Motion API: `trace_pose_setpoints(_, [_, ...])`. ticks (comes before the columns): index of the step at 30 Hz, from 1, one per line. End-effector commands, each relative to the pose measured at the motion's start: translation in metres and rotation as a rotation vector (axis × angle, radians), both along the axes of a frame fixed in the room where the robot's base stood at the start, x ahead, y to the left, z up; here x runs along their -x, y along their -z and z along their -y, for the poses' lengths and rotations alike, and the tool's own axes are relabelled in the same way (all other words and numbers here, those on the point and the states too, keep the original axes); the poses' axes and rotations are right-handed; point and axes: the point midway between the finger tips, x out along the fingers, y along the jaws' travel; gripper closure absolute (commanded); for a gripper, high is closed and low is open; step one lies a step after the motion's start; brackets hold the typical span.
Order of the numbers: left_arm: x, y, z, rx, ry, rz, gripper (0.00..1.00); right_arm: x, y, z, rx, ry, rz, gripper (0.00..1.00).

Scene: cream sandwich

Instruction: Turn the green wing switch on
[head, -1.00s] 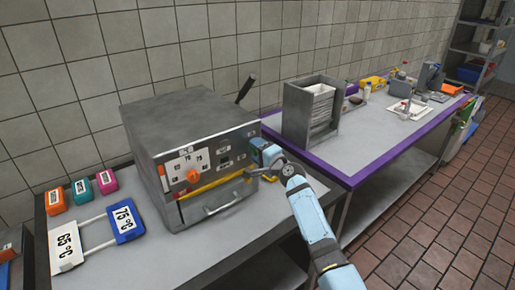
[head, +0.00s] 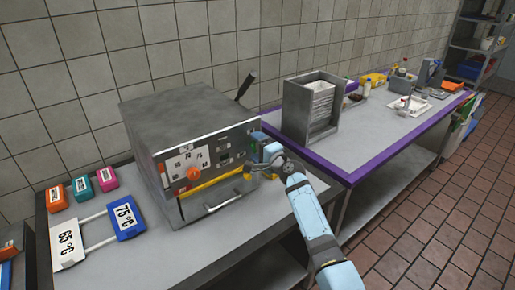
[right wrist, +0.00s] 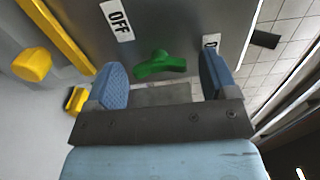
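The green wing switch (right wrist: 160,65) is on the grey front panel of the machine (head: 193,150), seen in the right wrist view between my right gripper's two blue fingers. A white OFF label (right wrist: 117,19) is to its upper left and a second, partly hidden white label (right wrist: 211,41) is at the right. My right gripper (right wrist: 160,82) is open, its fingers apart on either side of the switch; contact cannot be told. In the head view my right gripper (head: 262,160) is at the panel's right end and hides the switch. My left gripper is not in view.
A yellow bar (head: 213,184) and a handle (head: 222,203) cross the machine's front. An orange dial (head: 194,173) is left on the panel. A 75 °C sign (head: 125,217) and a 65 °C sign (head: 66,242) lie left. A grey rack (head: 311,110) stands on the purple-edged table.

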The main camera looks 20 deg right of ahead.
Motion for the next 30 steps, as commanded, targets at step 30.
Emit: trace_pose_setpoints(30, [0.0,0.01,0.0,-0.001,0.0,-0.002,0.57,0.124,0.001,0.045,0.001,0.0,-0.001,0.21])
